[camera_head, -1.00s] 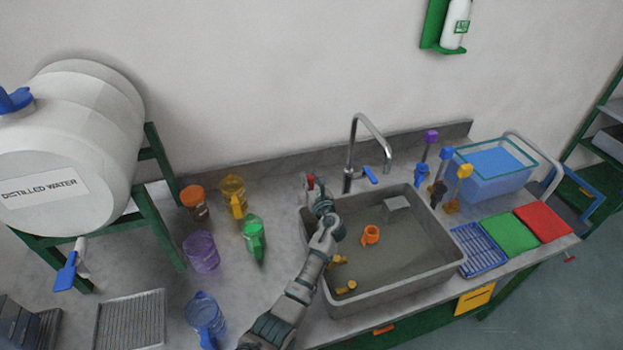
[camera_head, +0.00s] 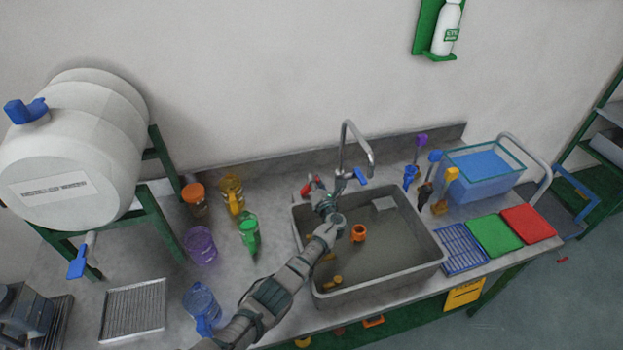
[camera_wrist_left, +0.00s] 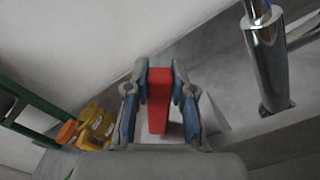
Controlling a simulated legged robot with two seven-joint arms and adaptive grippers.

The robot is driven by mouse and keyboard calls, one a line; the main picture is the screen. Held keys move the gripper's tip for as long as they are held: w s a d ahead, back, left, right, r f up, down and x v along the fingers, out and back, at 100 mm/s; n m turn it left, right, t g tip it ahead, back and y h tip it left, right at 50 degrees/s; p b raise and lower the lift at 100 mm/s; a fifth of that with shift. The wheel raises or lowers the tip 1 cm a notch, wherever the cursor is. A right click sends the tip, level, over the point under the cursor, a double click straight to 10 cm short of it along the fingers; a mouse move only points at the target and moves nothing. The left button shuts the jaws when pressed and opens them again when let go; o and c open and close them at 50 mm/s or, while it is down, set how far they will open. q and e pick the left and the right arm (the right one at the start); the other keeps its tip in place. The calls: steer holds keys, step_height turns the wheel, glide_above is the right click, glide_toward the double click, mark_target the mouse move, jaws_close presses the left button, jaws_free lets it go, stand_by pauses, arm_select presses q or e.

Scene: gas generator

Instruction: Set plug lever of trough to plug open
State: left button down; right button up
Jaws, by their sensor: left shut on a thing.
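The red plug lever (camera_head: 308,187) stands at the back left corner of the trough (camera_head: 436,262), which is a grey sink basin. In the head view it shows as a slanted red bar. In the left wrist view, the red lever (camera_wrist_left: 159,105) fills the gap between the two blue-padded fingers. My left gripper (camera_head: 319,194) is shut on this lever, and the gripper (camera_wrist_left: 160,80) partly hides the lever's base in the head view. The plug itself cannot be made out. My right gripper is not in view.
A steel faucet (camera_head: 342,155) with a blue handle rises just right of the lever. An orange object (camera_head: 358,232) and yellow pieces lie in the trough. Coloured beakers and jugs (camera_head: 249,233) stand on the counter to the left.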

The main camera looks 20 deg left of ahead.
arm_select(q)
steer(key=shift+w+d+f+m, duration=0.2)
steer(key=shift+w+d+m, duration=0.1)
steer(key=shift+m, duration=0.3)
steer(key=shift+w+d+f+m, duration=0.1)
steer(key=shift+d+f+m, duration=0.15)
steer(key=shift+m, duration=0.25)
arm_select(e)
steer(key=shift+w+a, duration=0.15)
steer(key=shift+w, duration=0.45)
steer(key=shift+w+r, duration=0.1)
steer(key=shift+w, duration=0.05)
arm_select(q)
steer(key=c, duration=1.3)
jaws_free()
steer(key=o, duration=0.3)
steer(key=shift+f, duration=0.1)
steer(key=shift+o, duration=0.2)
steer(key=shift+w+f, duration=0.1)
steer(key=shift+w, duration=0.05)
steer(key=v, duration=0.7)
steer(key=shift+d, duration=0.2)
